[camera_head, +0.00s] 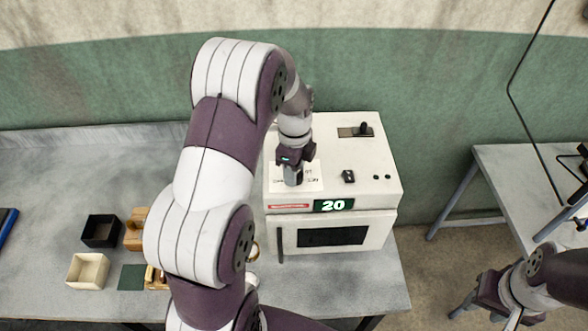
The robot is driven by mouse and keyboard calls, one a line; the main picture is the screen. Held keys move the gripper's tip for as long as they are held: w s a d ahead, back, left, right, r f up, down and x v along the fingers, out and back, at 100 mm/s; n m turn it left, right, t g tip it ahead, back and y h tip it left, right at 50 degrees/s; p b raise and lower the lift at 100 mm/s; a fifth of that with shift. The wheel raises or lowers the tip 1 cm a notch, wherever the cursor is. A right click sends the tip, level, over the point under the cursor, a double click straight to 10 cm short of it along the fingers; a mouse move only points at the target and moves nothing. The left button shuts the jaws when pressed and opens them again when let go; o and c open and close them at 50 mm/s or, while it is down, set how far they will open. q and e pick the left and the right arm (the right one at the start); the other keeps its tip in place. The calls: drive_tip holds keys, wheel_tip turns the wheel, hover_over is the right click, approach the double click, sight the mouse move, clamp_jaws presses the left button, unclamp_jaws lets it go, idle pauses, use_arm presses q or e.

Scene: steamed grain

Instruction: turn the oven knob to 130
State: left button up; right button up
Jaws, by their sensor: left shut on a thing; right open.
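The white oven (387,190) stands on the grey table, and its green display (333,205) reads 20. My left gripper (293,177) points down onto the left part of the oven's top, over a white label (312,180). It is shut on what appears to be the oven knob, which the fingers hide. A small black knob (348,176) sits further right on the top, clear of the gripper. My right gripper (486,292) is at the lower right, open and away from the oven.
A black switch (363,129) is at the oven's back. The oven door with its dark window (332,236) is shut. Left on the table are a black box (101,231), a cream box (88,271) and wooden items (136,229). Another table (525,170) stands at right.

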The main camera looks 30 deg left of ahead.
use_arm(q)
drive_tip(key=m, duration=0.4)
drive_tip(key=shift+w+r+m, duration=0.1)
drive_tip(key=shift+w+m, duration=0.05)
drive_tip(key=shift+m, duration=2.65)
drive_tip(key=o, duration=1.1)
drive_tip(key=shift+d, duration=0.1)
drive_tip(key=shift+c, duration=0.2)
drive_tip(key=shift+b, duration=0.3)
